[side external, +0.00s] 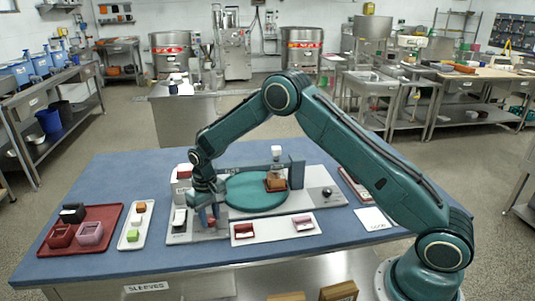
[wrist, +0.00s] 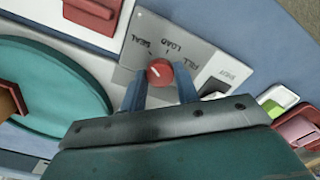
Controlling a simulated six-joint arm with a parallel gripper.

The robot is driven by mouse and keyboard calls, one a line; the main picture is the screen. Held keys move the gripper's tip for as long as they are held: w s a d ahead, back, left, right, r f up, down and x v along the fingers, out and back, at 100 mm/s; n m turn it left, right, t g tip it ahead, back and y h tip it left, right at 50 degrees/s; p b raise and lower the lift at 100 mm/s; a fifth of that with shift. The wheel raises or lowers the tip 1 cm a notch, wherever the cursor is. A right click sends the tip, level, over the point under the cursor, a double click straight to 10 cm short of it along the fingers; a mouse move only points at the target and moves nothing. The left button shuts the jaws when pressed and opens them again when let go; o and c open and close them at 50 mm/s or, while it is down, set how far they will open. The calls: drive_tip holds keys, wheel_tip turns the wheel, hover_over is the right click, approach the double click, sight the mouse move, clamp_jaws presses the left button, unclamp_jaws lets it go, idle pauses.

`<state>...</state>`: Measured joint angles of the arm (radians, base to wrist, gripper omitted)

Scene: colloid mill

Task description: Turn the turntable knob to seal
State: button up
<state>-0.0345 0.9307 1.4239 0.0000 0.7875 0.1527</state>
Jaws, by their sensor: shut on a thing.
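The red turntable knob (wrist: 159,72) sits on a light grey panel (wrist: 190,47) marked SEAL, LOAD and FILL. A small pale mark shows on the knob's face, towards its upper left. My gripper (wrist: 160,88) has its two blue-grey fingers on either side of the knob and is shut on it.
A brown block in a red holder (side external: 275,183) sits on the turntable, by a grey upright (side external: 297,172). A red tray (side external: 104,212) with several boxes and a white tray (side external: 130,243) with small blocks stand left. A pale front strip (side external: 272,229) holds red and pink cups.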

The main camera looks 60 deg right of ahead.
sight(210, 219)
idle(0.3)
drive_tip(key=o, duration=1)
drive_tip(key=shift+c, duration=0.2)
drive_tip(key=shift+r, duration=0.1)
wheel_tip(210, 219, up, 14)
